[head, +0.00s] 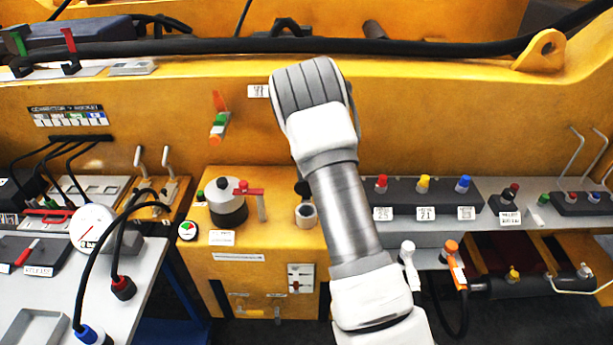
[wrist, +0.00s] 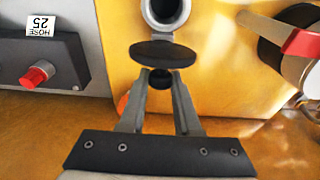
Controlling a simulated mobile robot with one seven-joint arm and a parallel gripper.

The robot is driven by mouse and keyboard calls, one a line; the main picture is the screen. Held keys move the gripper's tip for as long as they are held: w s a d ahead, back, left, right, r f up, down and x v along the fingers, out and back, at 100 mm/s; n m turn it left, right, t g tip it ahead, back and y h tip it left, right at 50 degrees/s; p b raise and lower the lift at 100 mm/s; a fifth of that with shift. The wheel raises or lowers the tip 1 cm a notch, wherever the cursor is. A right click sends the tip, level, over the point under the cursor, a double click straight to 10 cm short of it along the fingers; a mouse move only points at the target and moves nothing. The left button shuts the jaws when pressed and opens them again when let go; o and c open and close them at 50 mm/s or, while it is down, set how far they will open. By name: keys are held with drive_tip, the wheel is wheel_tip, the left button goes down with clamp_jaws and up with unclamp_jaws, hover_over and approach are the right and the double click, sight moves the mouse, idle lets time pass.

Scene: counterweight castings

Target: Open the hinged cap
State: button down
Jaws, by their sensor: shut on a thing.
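The hinged cap (wrist: 163,54) is a black disc with a round dark knob (wrist: 160,79). In the wrist view my gripper (wrist: 160,75) has its two fingers on either side of the knob, shut on it. The cap is swung off the grey round neck (wrist: 165,22), whose mouth shows uncovered. In the head view the neck (head: 305,215) stands on the yellow box, and the dark cap (head: 303,188) shows just above and behind it, tilted up beside my arm. My gripper is hidden behind my arm there, and the hinge cannot be made out.
A grey round canister (head: 226,205) with a red lever (head: 249,191) stands left of the neck; the lever shows close by in the wrist view (wrist: 303,44). A dark block with coloured knobs (head: 423,196) lies to the right. The yellow wall (head: 400,120) rises behind.

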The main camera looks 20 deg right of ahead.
drive_tip(key=c, duration=0.6)
unclamp_jaws()
wheel_tip(320, 180, up, 17)
drive_tip(key=s+b, duration=0.1)
drive_tip(key=s, duration=0.1)
drive_tip(key=shift+s+a+b, duration=0.15)
drive_tip(key=shift+a+b, duration=0.25)
drive_tip(key=shift+r, duration=0.1)
